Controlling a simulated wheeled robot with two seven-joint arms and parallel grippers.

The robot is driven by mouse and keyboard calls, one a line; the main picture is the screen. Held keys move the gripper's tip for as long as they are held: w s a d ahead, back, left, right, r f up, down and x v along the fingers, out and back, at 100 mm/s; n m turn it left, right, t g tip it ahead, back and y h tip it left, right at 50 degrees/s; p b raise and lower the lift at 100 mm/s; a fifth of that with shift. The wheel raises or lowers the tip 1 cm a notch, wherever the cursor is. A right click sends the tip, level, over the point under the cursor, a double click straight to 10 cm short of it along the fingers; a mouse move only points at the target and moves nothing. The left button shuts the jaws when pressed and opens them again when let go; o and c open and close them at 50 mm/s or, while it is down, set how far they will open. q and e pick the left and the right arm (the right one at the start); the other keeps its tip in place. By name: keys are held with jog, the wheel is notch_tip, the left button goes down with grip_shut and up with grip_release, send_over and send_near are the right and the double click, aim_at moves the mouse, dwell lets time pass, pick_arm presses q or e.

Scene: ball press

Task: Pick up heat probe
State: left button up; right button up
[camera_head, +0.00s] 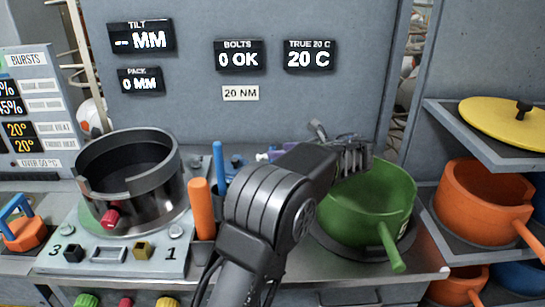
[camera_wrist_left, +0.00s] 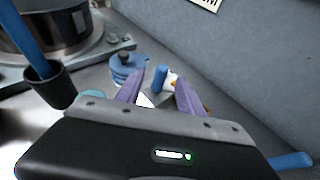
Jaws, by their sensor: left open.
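My left gripper (camera_head: 265,157) reaches over the bench between the metal pot and the green pan, its fingers mostly hidden behind my own arm in the head view. In the left wrist view the purple fingers of my left gripper (camera_wrist_left: 158,92) are open. A small blue-and-white item (camera_wrist_left: 161,79) shows between and beyond the fingertips, apparently not gripped. I cannot tell for sure whether it is the heat probe. A blue rod (camera_head: 218,163) stands in a dark cup (camera_wrist_left: 46,86) left of the gripper. My right gripper is not in view.
The metal pot (camera_head: 128,180) stands on a numbered plate at left, with an orange handle (camera_head: 202,208) beside it. A green pan (camera_head: 368,205) is at right. A grey panel (camera_head: 270,110) rises close behind. A blue round lidded item (camera_wrist_left: 127,68) lies beyond the fingers.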

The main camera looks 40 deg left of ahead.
aim_at(273, 161)
pick_arm(q)
jog(key=p+x, duration=0.1)
jog(key=x, duration=0.4)
jog(key=shift+w, duration=0.1)
jog(key=shift+c, duration=0.5)
grip_shut()
dwell(0.5)
